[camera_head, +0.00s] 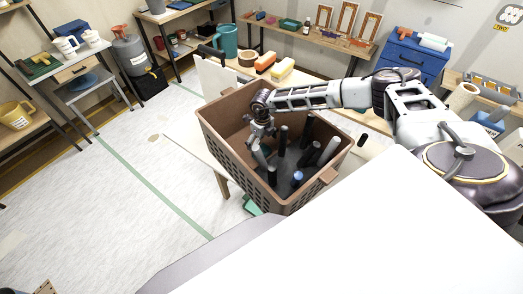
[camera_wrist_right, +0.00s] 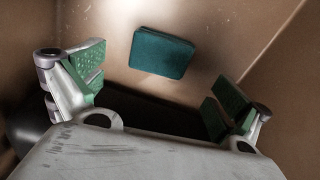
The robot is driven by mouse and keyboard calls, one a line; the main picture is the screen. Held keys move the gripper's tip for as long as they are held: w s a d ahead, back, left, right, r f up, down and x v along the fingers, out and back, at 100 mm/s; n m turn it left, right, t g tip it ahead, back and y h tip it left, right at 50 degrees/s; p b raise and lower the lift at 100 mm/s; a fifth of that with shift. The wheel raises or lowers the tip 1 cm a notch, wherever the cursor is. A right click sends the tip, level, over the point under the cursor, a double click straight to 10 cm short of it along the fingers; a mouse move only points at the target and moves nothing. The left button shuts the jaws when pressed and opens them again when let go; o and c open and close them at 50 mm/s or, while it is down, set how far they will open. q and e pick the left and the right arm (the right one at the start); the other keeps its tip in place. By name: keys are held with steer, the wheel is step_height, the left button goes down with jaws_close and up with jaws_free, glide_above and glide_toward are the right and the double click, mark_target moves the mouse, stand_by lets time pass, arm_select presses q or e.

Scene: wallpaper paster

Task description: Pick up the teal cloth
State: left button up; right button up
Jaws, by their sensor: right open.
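The teal cloth (camera_wrist_right: 162,54) shows in the right wrist view as a small folded rectangle against the brown inside of the basket. It lies ahead of and between my right gripper's fingers, apart from them. I cannot make it out in the head view. My right gripper (camera_head: 262,138) is inside the brown basket (camera_head: 235,160), pointing down. In the right wrist view my right gripper (camera_wrist_right: 155,95) has its green-padded fingers wide apart with nothing between them. My left gripper is not in view.
Several dark and grey upright cylinders (camera_head: 325,152) stand in the basket close to my right gripper. The basket walls surround it. Open floor (camera_head: 110,190) lies left.

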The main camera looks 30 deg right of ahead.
mark_target(266, 150)
steer(key=shift+f, duration=0.7)
steer(key=shift+f, duration=0.1)
steer(key=shift+w+a+f+p, duration=0.15)
steer(key=shift+f+p, duration=0.2)
steer(key=shift+f, duration=0.4)
steer(key=shift+w+d+f+p, duration=0.1)
steer(key=shift+f+p, duration=0.25)
steer(key=shift+f, duration=1.4)
steer(key=c, duration=1.1)
